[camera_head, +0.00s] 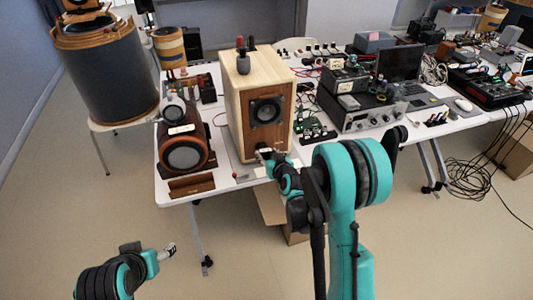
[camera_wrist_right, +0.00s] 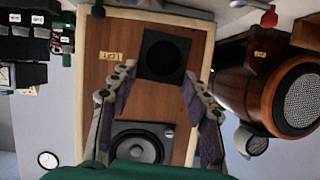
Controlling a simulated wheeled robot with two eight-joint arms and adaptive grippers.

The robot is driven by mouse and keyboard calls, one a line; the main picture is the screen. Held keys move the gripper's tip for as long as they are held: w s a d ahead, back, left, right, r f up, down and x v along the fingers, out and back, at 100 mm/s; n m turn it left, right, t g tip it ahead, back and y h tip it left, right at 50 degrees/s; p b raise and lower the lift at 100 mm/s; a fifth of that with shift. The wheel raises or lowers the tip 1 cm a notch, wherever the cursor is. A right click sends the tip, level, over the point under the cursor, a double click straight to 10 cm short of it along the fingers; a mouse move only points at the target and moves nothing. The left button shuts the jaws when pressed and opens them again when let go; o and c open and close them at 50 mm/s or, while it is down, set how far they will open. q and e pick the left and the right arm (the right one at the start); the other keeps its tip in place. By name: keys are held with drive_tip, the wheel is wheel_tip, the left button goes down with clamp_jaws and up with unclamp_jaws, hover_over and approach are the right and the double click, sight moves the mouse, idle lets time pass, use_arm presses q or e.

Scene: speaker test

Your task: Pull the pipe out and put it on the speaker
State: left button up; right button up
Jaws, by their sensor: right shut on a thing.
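The speaker (camera_head: 237,105) is an upright wooden box with a dark round driver on its front. It stands on the white table, and its front fills the middle of the right wrist view (camera_wrist_right: 110,37), upside down. A black square pipe (camera_wrist_right: 165,56) shows at the speaker's front, between the fingers of my right gripper (camera_wrist_right: 158,85). I cannot tell how far it stands out.
A round brown speaker (camera_head: 184,153) stands close left of the box, with a brown block (camera_head: 191,186) before it. A dark object (camera_head: 243,62) stands on the box's top. Electronics (camera_head: 360,113) crowd the table to the right. Floor at front left is clear.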

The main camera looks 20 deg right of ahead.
drive_tip(key=shift+s+d+b, duration=0.1)
drive_tip(key=shift+s+b, duration=0.55)
drive_tip(key=shift+s, duration=2.15)
